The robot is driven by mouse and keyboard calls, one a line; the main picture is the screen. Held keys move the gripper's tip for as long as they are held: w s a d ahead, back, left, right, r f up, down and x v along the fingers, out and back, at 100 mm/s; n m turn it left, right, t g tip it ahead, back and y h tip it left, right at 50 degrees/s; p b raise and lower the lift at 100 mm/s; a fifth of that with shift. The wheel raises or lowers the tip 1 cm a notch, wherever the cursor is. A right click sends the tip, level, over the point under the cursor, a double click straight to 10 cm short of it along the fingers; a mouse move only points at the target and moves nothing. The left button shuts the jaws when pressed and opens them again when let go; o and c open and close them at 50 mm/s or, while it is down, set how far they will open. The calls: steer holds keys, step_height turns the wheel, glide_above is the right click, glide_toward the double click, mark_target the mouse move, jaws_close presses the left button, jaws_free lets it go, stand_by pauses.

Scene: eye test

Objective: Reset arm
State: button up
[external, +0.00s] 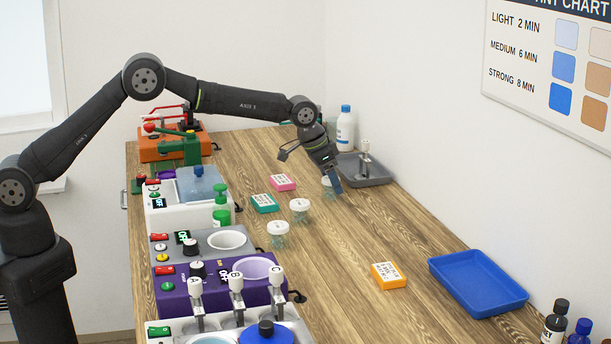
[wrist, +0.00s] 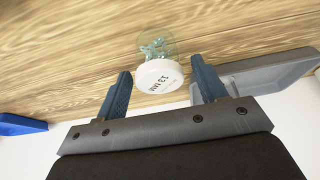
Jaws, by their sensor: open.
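My gripper (external: 333,182) hangs at the end of my bent arm, low over the far half of the wooden bench. In the wrist view, its two blue fingers (wrist: 162,84) stand apart with nothing clamped between them. A clear jar with a white lid (wrist: 158,74) and pale blue-green contents shows beyond and between the fingertips. Its lid reads "13 MM". In the external view, this jar (external: 326,182) is partly hidden behind my gripper. I cannot tell whether a finger touches it.
Two similar jars (external: 299,206) (external: 278,230) stand nearer. A grey tray (external: 378,180) holding an upright tool lies right of my gripper. Pink (external: 283,182), teal (external: 264,203) and orange (external: 388,275) blocks and a blue tray (external: 478,284) lie on the bench. Machines (external: 185,214) line the left edge.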

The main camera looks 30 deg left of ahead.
steer(key=shift+r, duration=0.75)
